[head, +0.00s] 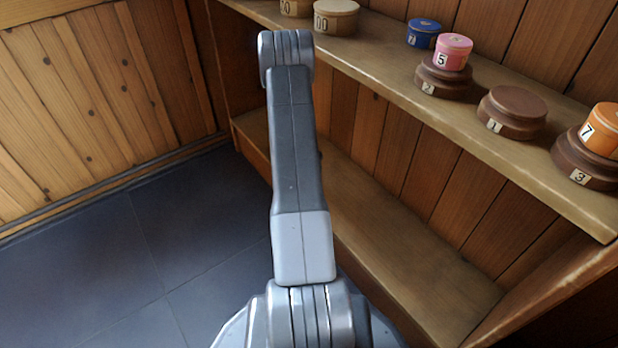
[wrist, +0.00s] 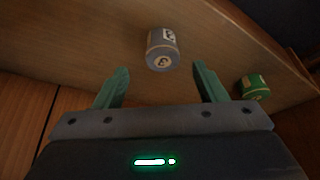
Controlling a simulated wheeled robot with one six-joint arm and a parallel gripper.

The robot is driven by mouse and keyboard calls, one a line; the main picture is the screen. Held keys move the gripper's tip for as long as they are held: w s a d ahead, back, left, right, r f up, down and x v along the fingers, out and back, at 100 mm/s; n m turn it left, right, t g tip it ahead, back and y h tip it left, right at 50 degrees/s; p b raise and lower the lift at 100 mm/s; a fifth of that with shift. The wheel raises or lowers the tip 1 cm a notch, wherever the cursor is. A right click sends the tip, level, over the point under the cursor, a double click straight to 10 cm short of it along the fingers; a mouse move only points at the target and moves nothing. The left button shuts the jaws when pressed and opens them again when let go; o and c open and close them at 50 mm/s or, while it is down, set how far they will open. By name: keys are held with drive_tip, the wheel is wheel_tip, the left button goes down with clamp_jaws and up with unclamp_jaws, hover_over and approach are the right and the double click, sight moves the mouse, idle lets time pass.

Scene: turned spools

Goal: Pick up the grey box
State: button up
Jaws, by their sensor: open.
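The grey box (wrist: 160,45) is a small round drum with pale number labels in the wrist view. It lies ahead of my gripper (wrist: 160,68), roughly centred between the two teal fingertips. The fingers are spread apart with nothing held between them. I cannot tell how far the box is from the fingertips in depth. In the head view my arm covers the gripper, and the grey box does not show.
A green box (wrist: 254,88) stands right of the right finger. The upper shelf (head: 400,80) holds a blue box (head: 424,34), a pink box (head: 454,50) on stand 2 (head: 443,80), bare stand 1 (head: 513,112), an orange box (head: 604,130) on stand 3 (head: 582,165), and tan boxes (head: 336,18).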

drive_tip(key=shift+x, duration=2.9)
drive_tip(key=shift+w+a, duration=0.1)
drive_tip(key=c, duration=1.1)
